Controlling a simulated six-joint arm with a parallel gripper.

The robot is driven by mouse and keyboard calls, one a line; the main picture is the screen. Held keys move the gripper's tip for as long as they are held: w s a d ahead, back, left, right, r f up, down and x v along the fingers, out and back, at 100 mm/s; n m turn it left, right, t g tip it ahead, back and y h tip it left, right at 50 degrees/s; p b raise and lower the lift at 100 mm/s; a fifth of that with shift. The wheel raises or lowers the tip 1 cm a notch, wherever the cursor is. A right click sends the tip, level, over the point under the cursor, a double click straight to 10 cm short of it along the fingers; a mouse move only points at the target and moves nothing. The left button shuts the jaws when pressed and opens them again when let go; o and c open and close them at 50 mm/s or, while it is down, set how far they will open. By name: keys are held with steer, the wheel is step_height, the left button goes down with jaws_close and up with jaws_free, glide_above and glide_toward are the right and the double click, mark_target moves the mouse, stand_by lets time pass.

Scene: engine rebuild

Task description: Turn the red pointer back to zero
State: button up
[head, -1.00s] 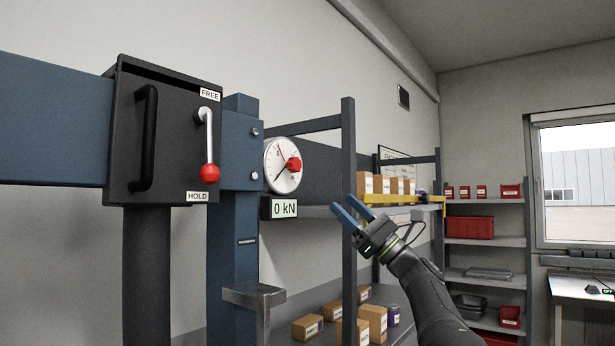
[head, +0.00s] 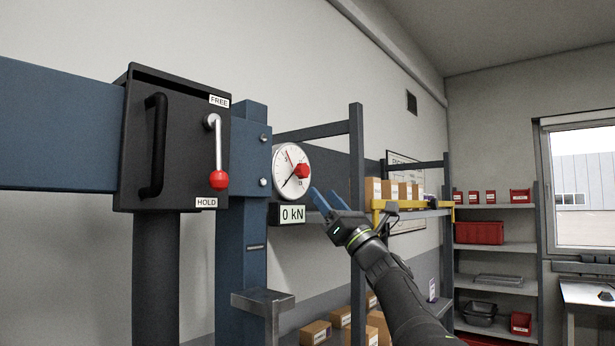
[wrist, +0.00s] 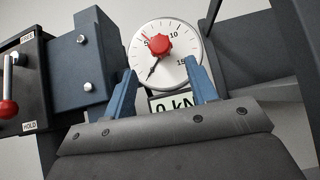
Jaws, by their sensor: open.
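The round white gauge (head: 285,181) is fixed on the side of the blue press column, with a red knob (head: 303,171) at its centre. In the wrist view the gauge (wrist: 184,67) carries a thin red pointer near the 5, left of the red knob (wrist: 159,44), and a black needle pointing down-left. A display below reads 0 kN (head: 292,214). My gripper (head: 327,200) is open and empty, just right of and below the gauge. In the wrist view its two blue fingers (wrist: 160,82) lie either side of the gauge's lower part, apart from the knob.
A black box with a handle and a red-tipped lever (head: 219,181) between FREE and HOLD is left of the gauge. A shelf post (head: 356,200) stands close right of it. A small steel ledge (head: 262,300) juts out below. Boxes (head: 390,189) sit on the shelf behind.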

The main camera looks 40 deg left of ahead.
mark_target(307, 173)
steer(key=x, duration=0.8)
steer(key=shift+a, duration=0.1)
steer(key=c, duration=1)
steer(key=shift+o, duration=0.2)
steer(key=shift+n+g, duration=0.8)
steer(key=shift+g, duration=0.1)
steer(key=n+g, duration=0.2)
steer(key=n+g+h, duration=0.1)
steer(key=n+g, duration=0.4)
steer(key=n, duration=0.1)
steer(key=shift+w+g+h, duration=0.25)
steer(key=shift+g+h, duration=0.15)
steer(key=shift+r+n+g+h, duration=0.1)
steer(key=shift+n+g+h, duration=0.55)
steer(key=shift+n, duration=0.5)
steer(key=shift+n+g+h, duration=0.45)
steer(key=shift+n+g, duration=0.4)
steer(key=shift+n, duration=0.3)
steer(key=shift+n+g+h, duration=0.8)
steer(key=shift+n+h, duration=0.1)
steer(key=shift+n, duration=0.4)
